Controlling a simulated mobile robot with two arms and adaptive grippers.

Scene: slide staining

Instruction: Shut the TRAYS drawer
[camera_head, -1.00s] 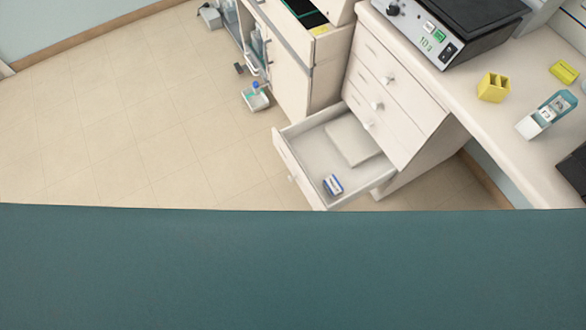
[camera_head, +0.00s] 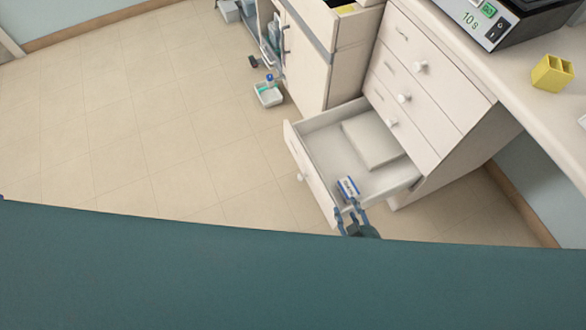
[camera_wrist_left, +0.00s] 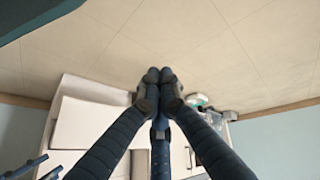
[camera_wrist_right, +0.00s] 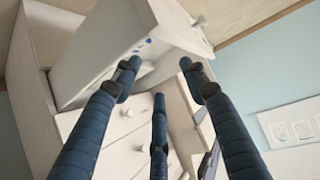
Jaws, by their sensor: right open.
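The open drawer (camera_head: 318,120) is the lowest one of the white drawer unit (camera_head: 430,110) and is pulled well out; its label is not readable. Its front (camera_head: 305,165) has a round knob (camera_head: 300,178). In the right wrist view the drawer (camera_wrist_right: 145,35) is beyond the fingertips. My left gripper (camera_wrist_left: 160,75) is shut and empty, fingertips together over the floor.
The counter above the unit holds a black-topped device (camera_head: 505,20) and a yellow holder (camera_head: 552,73). The drawers above the open one are shut. A white cabinet (camera_head: 308,65) stands left of the unit. A small white tray (camera_head: 268,95) is by its foot. The floor at left is clear.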

